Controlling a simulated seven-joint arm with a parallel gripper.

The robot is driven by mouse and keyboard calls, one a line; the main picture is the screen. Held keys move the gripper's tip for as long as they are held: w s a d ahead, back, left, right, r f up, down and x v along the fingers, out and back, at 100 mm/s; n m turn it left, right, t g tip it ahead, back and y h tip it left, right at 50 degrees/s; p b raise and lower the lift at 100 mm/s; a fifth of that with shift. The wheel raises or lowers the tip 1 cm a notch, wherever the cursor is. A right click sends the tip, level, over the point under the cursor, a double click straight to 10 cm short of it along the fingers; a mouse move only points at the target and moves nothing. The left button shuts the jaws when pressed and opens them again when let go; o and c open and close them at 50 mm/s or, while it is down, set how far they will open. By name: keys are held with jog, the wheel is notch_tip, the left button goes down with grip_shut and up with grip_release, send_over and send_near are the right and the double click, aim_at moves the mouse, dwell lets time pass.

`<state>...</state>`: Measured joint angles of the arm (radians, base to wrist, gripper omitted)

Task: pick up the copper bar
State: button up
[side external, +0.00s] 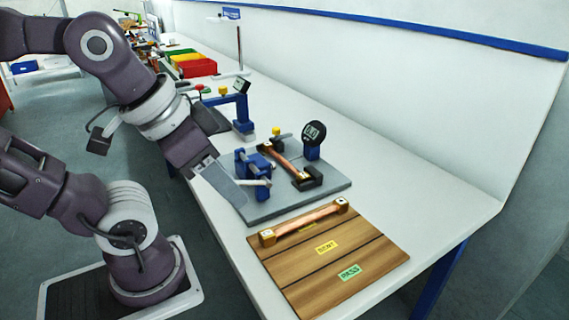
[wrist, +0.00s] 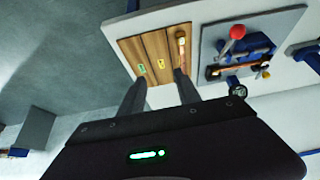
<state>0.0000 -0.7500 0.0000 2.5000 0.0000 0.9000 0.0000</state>
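A copper bar (side external: 308,220) with brass block ends lies on the wooden board (side external: 374,262), along its far-left strip. In the wrist view the bar (wrist: 182,52) is on the board's right strip, partly hidden by my right finger. A second copper bar (side external: 285,160) sits in the blue and black fixture (side external: 250,168) on a grey plate. My gripper (side external: 236,196) is above the bench's near edge, beside the grey plate and short of the board. In the wrist view its fingers (wrist: 160,76) are spread apart with nothing between them.
The board carries a yellow label (side external: 326,247) and a green label (side external: 350,272). A round dial gauge (side external: 314,133) stands on the fixture plate (side external: 333,184). Another blue gauge stand (side external: 240,110) and coloured bins (side external: 193,65) are farther back. The bench right of the board is clear.

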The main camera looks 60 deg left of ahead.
jog(key=shift+c, duration=1.1)
